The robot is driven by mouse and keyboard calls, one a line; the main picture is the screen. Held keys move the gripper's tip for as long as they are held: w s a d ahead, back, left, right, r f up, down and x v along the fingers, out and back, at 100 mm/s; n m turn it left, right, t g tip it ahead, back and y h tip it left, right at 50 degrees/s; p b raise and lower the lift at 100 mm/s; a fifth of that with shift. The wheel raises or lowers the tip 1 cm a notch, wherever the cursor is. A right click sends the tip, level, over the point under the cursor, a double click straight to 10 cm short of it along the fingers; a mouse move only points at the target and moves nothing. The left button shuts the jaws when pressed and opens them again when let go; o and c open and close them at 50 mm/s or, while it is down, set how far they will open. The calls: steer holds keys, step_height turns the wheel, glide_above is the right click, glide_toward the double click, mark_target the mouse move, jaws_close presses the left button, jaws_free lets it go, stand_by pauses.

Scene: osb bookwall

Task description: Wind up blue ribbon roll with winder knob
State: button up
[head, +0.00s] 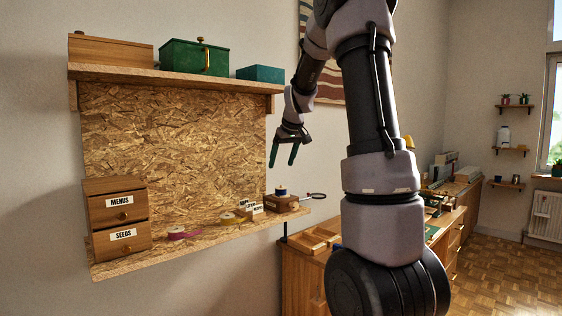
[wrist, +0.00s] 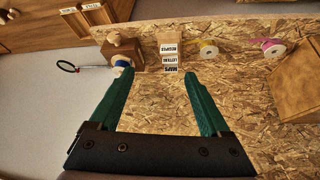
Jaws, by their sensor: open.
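The blue ribbon roll (head: 281,191) sits on a small wooden block-shaped winder (head: 283,204) at the right end of the lower shelf. In the wrist view the blue roll (wrist: 122,62) shows just beyond the left fingertip, partly covered by it. A pale round wooden knob (wrist: 114,37) sits on the winder block (wrist: 125,51). My gripper (head: 283,160) is open and empty, above the roll in the head view, with its green fingers pointing down. In the wrist view my gripper (wrist: 158,74) has its fingers wide apart.
A magnifying glass (wrist: 68,66) lies beside the winder, near the shelf's end. Label cards (wrist: 169,58), a yellow roll (wrist: 208,50) and a pink roll (wrist: 271,47) stand along the lower shelf (head: 130,267). The upper shelf (head: 175,79) hangs above. A drawer box (head: 117,215) stands left.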

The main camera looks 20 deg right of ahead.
steer(key=m+t+y, duration=0.5)
steer(key=m+t, duration=0.6)
steer(key=m, duration=1.9)
glide_toward(296, 207)
steer(key=x, duration=1)
jaws_close()
